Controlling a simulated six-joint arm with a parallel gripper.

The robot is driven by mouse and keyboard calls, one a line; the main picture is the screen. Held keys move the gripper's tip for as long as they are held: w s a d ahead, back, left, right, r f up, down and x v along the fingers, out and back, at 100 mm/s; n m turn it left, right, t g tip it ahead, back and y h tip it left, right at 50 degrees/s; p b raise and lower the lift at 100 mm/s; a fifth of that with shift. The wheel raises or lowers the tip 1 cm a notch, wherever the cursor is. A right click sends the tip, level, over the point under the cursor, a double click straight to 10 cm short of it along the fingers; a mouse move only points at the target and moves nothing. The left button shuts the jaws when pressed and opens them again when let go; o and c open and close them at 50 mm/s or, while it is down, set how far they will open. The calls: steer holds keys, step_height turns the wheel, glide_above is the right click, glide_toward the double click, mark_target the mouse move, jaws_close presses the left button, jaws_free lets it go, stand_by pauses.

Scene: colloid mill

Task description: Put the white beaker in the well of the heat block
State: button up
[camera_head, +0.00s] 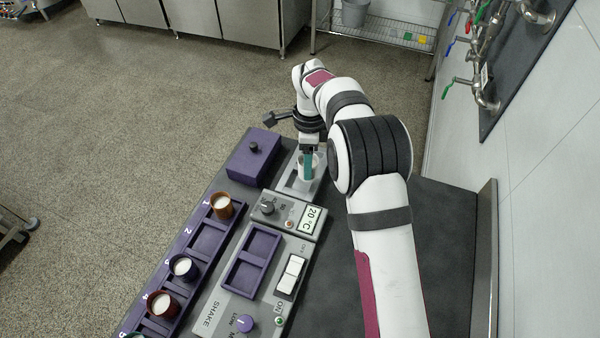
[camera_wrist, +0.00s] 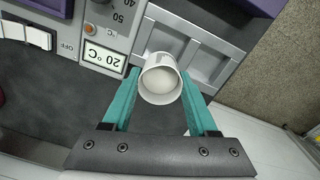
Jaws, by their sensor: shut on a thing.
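The white beaker (camera_wrist: 160,82) is held between the teal fingers of my gripper (camera_wrist: 162,84), with pale contents showing inside. In the head view the beaker (camera_head: 316,160) is partly hidden behind a finger of my gripper (camera_head: 308,164). The heat block (camera_head: 286,189) is the grey unit with a recessed well, beside the 20 °C display; it also shows in the wrist view (camera_wrist: 226,72). The beaker is over the heat block in the head view and overlaps its edge in the wrist view. Its height above the well cannot be told.
A purple box with a black knob (camera_head: 254,156) stands left of the heat block. The control panel with the display (camera_head: 310,219) and the shaker with a purple tray (camera_head: 251,261) lie nearer. A numbered purple rack (camera_head: 196,243) holds several cups on the left.

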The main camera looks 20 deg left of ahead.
mark_target(300, 172)
steer(key=shift+s+a+f, duration=0.1)
steer(key=shift+a+f, duration=0.85)
steer(key=shift+a, duration=0.05)
steer(key=shift+f, duration=1.65)
steer(key=shift+f, duration=0.1)
steer(key=o, duration=1.4)
